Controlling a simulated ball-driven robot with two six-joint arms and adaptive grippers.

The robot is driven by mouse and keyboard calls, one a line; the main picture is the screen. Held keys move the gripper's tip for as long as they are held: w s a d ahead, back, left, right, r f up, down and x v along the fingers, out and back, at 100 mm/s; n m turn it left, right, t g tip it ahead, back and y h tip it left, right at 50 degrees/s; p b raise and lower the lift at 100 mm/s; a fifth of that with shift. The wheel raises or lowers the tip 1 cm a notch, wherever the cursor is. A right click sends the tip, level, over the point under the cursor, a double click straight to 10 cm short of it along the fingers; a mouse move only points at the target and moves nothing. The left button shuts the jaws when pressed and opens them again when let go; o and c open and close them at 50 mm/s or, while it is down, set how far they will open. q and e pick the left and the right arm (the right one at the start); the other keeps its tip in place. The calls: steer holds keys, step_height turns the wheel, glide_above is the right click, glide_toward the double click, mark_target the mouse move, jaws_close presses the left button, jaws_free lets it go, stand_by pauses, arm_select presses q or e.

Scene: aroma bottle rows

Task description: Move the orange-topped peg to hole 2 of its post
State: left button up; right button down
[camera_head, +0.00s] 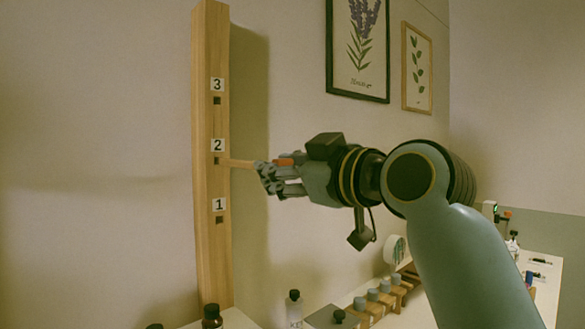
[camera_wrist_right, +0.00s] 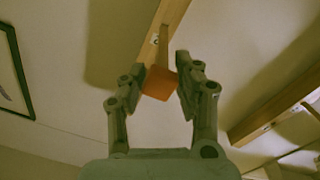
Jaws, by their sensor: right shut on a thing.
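The wooden post (camera_head: 211,125) stands upright against the wall, with labels 1, 2 and 3 above square holes. The orange-topped peg (camera_head: 240,163) is a pale wooden stick lying nearly level, its far end at hole 2 (camera_head: 217,161). I cannot tell whether the end is inside the hole. My right gripper (camera_head: 270,178) is shut on the peg near its orange top, which is partly hidden by the fingers. In the right wrist view the orange top (camera_wrist_right: 160,83) sits between the fingers (camera_wrist_right: 162,80), and the stick runs to the post (camera_wrist_right: 165,25). My left gripper is not in view.
Below is a white counter (camera_head: 415,315) with a dark-capped bottle (camera_head: 294,308), a brown bottle (camera_head: 212,317) and a wooden rack (camera_head: 380,305) of small bottles. Framed plant pictures (camera_head: 357,50) hang on the wall. The space around the post at hole 2 height is clear.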

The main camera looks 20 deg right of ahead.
steer(key=shift+w+a, duration=0.15)
steer(key=shift+w, duration=0.1)
steer(key=shift+p, duration=0.6)
stand_by(1.5)
steer(key=shift+x, duration=3.1)
steer(key=c, duration=0.9)
jaws_free()
steer(key=shift+a, duration=0.15)
steer(key=shift+s, duration=0.1)
steer(key=v, duration=1.2)
